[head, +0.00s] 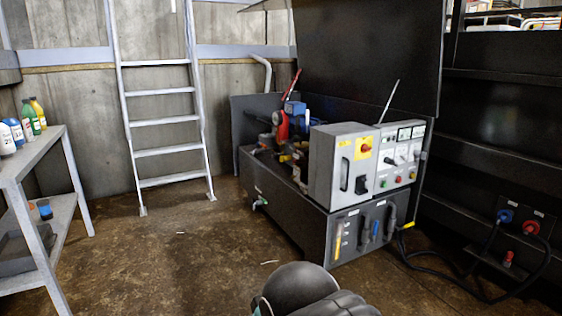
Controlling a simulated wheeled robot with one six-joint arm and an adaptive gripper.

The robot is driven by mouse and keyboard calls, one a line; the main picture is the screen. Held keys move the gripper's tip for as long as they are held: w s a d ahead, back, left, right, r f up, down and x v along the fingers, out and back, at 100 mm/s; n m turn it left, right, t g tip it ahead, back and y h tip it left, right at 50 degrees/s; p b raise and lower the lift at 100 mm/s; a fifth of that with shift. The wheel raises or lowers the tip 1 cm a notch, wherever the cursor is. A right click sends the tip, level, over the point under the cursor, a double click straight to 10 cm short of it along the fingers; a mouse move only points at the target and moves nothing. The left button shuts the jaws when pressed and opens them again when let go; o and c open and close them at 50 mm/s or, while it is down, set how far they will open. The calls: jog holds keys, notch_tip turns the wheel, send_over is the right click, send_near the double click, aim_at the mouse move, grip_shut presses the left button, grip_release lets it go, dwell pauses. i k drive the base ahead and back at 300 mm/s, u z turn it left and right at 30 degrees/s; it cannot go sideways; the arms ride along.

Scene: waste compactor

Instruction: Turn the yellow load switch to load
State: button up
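A grey control box (333,178) stands on the front end of a low dark machine right of centre. A yellow plate with a round red knob (365,148) is on its face, with a black switch (361,185) below it. I cannot tell which way any switch points, nor read the labels. A slim yellow part (338,241) shows on the machine's lower front panel. A dark rounded part of my own arm shows at the bottom centre, well short of the machine. My gripper's fingers are not in view.
A panel (401,158) with gauges and buttons adjoins the control box. A raised dark lid (370,55) stands behind. Black cables (450,280) lie on the floor at right. A ladder (163,120) and a shelf table (35,155) with bottles stand left. The floor (180,245) between is mostly clear.

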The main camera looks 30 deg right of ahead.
aim_at(283, 159)
jog(key=z, duration=0.2)
jog(key=i, duration=0.65)
jog(key=z, duration=0.4)
jog(key=i, duration=2.4)
jog(key=u, duration=0.45)
